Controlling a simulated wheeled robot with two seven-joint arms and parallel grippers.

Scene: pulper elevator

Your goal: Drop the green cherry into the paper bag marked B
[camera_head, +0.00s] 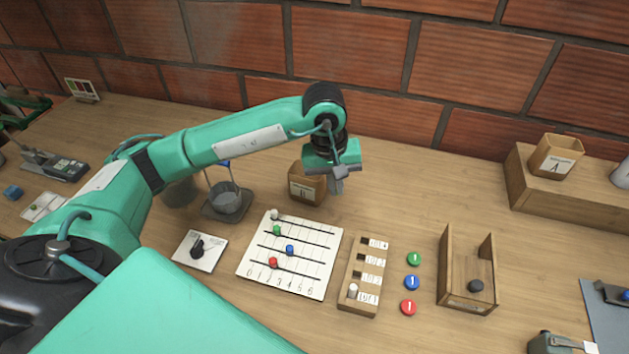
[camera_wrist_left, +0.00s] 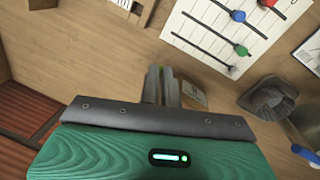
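The paper bag marked B (camera_head: 307,186) is a small open brown box shape at the back middle; its mark is small and hard to read. My left gripper (camera_head: 337,184) hangs just right of the bag in the head view, fingers pointing down. In the left wrist view its fingers (camera_wrist_left: 161,78) are nearly together, with a small yellow-green bit, apparently the green cherry (camera_wrist_left: 168,72), at the tips. The bag shows partly behind the fingers (camera_wrist_left: 196,93). The head view does not show the cherry in the fingers. My right gripper is not in view.
A white bead board (camera_head: 320,272), a wooden peg block (camera_head: 358,305), coloured discs (camera_head: 412,283) and a wooden tray (camera_head: 443,265) stand in front. A grey cup stand (camera_head: 227,203) is left of the bag. Bag A (camera_head: 556,158) is on a shelf at right.

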